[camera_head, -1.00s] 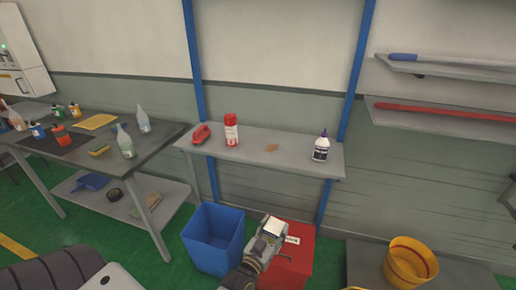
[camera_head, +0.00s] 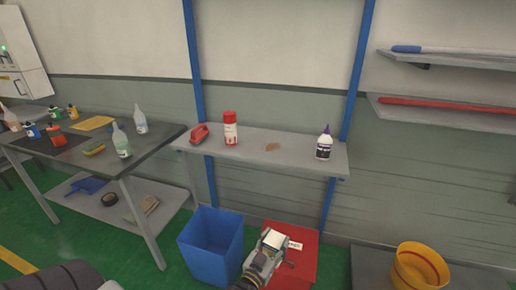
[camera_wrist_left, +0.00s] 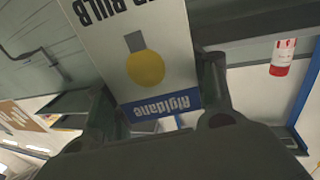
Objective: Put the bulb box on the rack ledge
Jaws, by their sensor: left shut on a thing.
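My left gripper (camera_head: 272,243) is shut on the bulb box (camera_head: 275,238), held in front of and below the rack ledge (camera_head: 300,158). In the left wrist view the box (camera_wrist_left: 145,60) is between the two fingers, white with a yellow bulb picture and a blue band, its print upside down. The ledge is a grey shelf between blue posts. It carries a red tool, a red and white can, a brown patch and a white bottle. My right gripper is not in view.
The can (camera_head: 230,128) and red tool (camera_head: 199,132) stand left on the ledge, the bottle (camera_head: 324,143) right; the middle is mostly free. Below are a blue bin (camera_head: 211,248) and a red box (camera_head: 300,268). A cluttered table (camera_head: 160,138) is at left, a yellow bucket (camera_head: 420,268) at right.

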